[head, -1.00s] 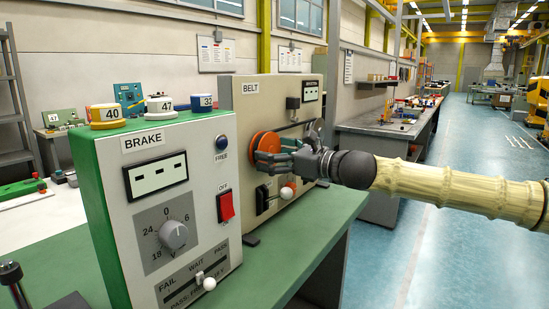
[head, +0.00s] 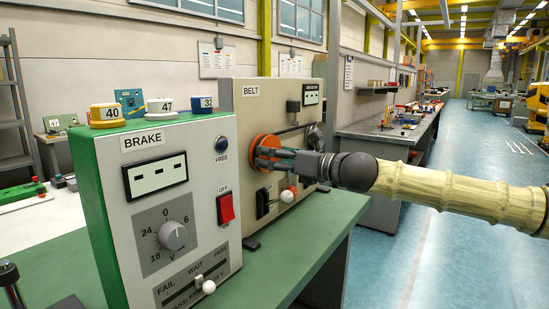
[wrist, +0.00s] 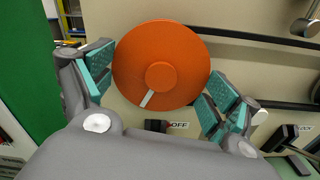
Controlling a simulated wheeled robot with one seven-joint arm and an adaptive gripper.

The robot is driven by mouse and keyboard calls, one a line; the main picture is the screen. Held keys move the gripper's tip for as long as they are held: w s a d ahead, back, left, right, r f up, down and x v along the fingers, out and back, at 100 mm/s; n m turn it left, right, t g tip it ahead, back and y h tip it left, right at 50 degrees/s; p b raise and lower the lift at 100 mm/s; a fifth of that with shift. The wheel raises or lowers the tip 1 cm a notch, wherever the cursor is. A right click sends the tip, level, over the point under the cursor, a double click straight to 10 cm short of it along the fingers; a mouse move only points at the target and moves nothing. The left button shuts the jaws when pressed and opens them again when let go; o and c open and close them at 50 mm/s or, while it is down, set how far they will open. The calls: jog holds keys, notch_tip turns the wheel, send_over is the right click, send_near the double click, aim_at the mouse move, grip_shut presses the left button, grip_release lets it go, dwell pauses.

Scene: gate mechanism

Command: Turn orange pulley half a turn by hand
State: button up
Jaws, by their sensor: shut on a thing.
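The orange pulley (head: 262,146) is a round disc on the face of the BELT panel (head: 240,120). In the wrist view the pulley (wrist: 185,60) faces me, with a raised hub and a white mark pointing to the lower left. My gripper (head: 280,155) reaches it from the right in the head view. In the wrist view my gripper (wrist: 160,72) has its teal finger pads on both sides of the rim, left and lower right, shut on the pulley. The head view hides part of the pulley behind the fingers.
A dark belt (wrist: 255,42) runs right from the pulley. Below the pulley is a dark lever marked OFF (wrist: 156,126). A white-knobbed lever (head: 287,196) sits under my gripper. The BRAKE box (head: 160,220) stands in front. The aisle (head: 450,240) at right is clear.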

jog(key=o, duration=0.8)
jog(key=shift+v, duration=6)
